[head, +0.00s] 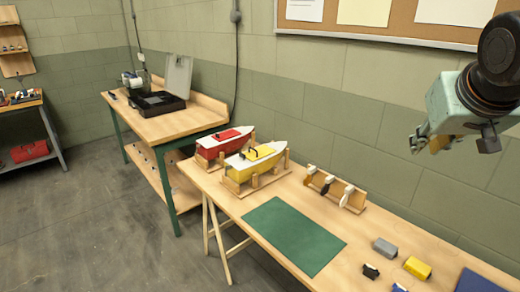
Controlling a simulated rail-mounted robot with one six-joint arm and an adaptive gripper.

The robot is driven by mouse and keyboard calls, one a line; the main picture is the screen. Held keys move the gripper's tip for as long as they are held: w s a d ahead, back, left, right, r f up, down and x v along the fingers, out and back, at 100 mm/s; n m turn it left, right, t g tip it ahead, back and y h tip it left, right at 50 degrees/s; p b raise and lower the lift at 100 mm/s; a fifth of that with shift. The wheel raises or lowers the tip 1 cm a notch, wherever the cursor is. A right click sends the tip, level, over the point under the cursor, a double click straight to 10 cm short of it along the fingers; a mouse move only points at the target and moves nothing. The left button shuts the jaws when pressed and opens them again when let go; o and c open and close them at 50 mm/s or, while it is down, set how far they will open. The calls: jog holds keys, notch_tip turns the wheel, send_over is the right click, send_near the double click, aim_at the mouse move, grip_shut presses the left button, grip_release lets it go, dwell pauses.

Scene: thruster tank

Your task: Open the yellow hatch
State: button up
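The yellow hatch (262,152) lies on the white deck of the yellow-hulled boat (240,174) and seems shut. A dark, thin handle-like part shows on it. The boat rests upright in a wooden cradle (262,183) on the long wooden table. My gripper (440,140) hangs in the air at the upper right, well to the right of the boat and apart from it. Its fingers are seen at an angle, so I cannot tell whether they are open or shut. I see nothing held in it.
A red-hulled boat with a red hatch (224,135) stands just behind the yellow one. A wooden rack (352,205) holds small parts to its right. A green mat (290,235) lies bare in front. Small grey (385,247) and yellow blocks (417,268) sit nearer right.

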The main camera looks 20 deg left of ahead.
jog(key=w+a+f+n+t+y, duration=0.1)
jog(key=w+a+f, duration=0.1)
jog(key=w+a, duration=0.45)
jog(key=w+a+f+n+t+y+p, duration=0.15)
jog(key=w+a, duration=0.25)
jog(key=w, duration=0.6)
jog(key=w+a+f+n+t+y+b, duration=0.1)
jog(key=w+a+f+y, duration=0.1)
jog(key=w+a, duration=0.55)
jog(key=n+g+y+p, duration=0.2)
jog(key=n+g+y, duration=0.15)
jog(key=y, duration=0.75)
send_near(256, 151)
jog(key=shift+d+f+n, duration=0.2)
jog(key=shift+d+n, duration=0.15)
jog(key=shift+n, duration=0.05)
jog(key=shift+a, duration=0.1)
jog(key=shift+b+x, duration=0.95)
jog(key=shift+x, duration=5.85)
